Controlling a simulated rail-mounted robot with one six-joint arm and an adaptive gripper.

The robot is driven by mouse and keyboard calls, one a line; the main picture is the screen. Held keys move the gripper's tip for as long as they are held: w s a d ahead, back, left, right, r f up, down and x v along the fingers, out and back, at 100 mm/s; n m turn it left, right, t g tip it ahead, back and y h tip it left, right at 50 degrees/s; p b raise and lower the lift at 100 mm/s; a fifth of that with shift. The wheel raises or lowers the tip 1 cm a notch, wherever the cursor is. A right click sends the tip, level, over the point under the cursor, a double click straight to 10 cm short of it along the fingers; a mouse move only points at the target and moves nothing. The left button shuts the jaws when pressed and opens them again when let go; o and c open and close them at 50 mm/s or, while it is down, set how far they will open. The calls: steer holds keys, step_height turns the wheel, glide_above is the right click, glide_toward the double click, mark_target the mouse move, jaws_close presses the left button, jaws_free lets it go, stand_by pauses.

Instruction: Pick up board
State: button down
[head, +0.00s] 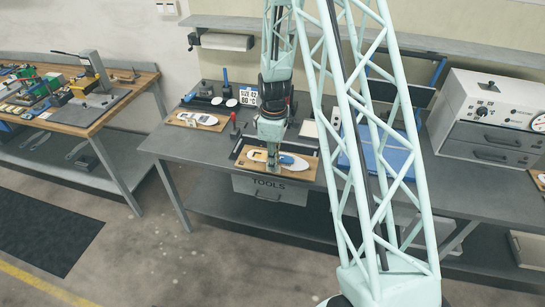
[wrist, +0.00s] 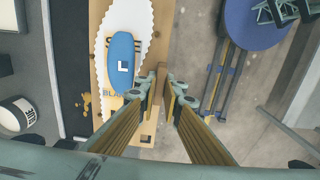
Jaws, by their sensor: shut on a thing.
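The wooden board (head: 307,164) lies at the front edge of the grey workbench, above the drawer marked TOOLS. It carries a white insole with a blue pad (head: 289,160). In the wrist view the board (wrist: 161,40) shows its long edge beside my fingers, and the blue pad (wrist: 122,62) bears a white L. My gripper (head: 272,160) reaches down to the board. In the wrist view my gripper (wrist: 164,82) is shut on the board's edge, one finger over the wood and the other just outside it. The gap between board and bench cannot be judged.
A similar board (head: 213,127) with a white insole lies farther left on the bench. A size sign (head: 248,95) stands behind. A grey oven-like box (head: 492,115) stands at the right, and a blue mat (head: 378,155) lies right of the board. Open floor lies in front.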

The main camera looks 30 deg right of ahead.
steer(key=shift+s+a+r+b, duration=0.1)
steer(key=shift+s+a, duration=0.3)
steer(key=shift+s, duration=0.45)
steer(key=shift+s+a+r+b, duration=0.1)
steer(key=shift+s+a, duration=0.25)
steer(key=shift+s, duration=0.45)
steer(key=shift+s+a+r+b, duration=0.1)
steer(key=shift+s+a, duration=0.3)
steer(key=shift+s, duration=0.45)
steer(key=shift+d, duration=0.1)
